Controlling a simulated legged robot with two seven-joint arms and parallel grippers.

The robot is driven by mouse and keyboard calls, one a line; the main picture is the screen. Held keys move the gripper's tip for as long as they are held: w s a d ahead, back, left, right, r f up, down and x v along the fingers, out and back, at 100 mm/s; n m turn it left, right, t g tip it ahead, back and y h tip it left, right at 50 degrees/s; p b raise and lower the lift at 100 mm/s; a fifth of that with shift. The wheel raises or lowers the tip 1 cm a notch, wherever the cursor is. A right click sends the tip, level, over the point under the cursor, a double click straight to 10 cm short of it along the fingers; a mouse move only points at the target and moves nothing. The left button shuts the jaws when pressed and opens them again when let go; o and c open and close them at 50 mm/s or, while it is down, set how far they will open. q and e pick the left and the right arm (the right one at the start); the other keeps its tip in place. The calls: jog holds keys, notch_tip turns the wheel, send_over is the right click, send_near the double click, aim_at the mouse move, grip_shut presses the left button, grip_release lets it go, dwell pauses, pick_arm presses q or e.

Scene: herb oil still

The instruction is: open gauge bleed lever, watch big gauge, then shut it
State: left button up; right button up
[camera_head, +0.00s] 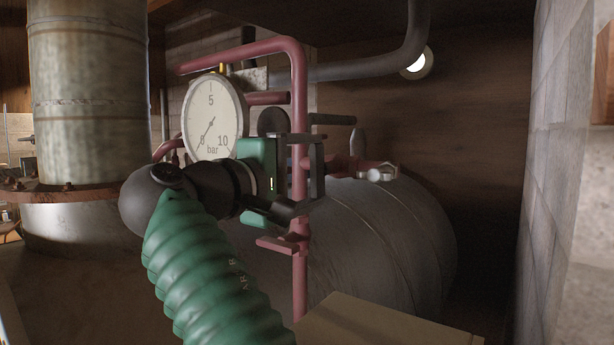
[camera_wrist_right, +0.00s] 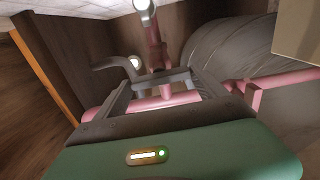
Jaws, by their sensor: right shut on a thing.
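The big gauge (camera_head: 213,116) is a round white bar dial, left of centre in the head view. Its needle points down and left, near the low end of the scale. My right gripper (camera_head: 318,170) is right of the gauge and in front of the red pipework; its fingers also show in the wrist view (camera_wrist_right: 164,84). It is shut on a small part at the red pipe, which I take to be the gauge bleed lever. The fingers mostly hide that part, so its angle cannot be told. My left gripper is not in view.
A red pipe (camera_head: 299,90) runs up and bends left above the gauge. A red handle (camera_head: 282,245) sticks out below my gripper. A grey tank (camera_head: 390,235) lies behind, a tall metal column (camera_head: 90,90) stands left, and a block wall (camera_head: 555,170) stands right.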

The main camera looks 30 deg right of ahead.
jog(key=shift+w+a+f+m, duration=0.1)
jog(key=shift+f+m, duration=0.1)
jog(key=shift+m, duration=0.2)
jog(key=o, duration=1.1)
jog(key=shift+w, duration=0.1)
jog(key=v, duration=1.6)
jog(key=shift+a+p, duration=0.25)
jog(key=shift+p, duration=0.1)
jog(key=shift+d+f, duration=0.1)
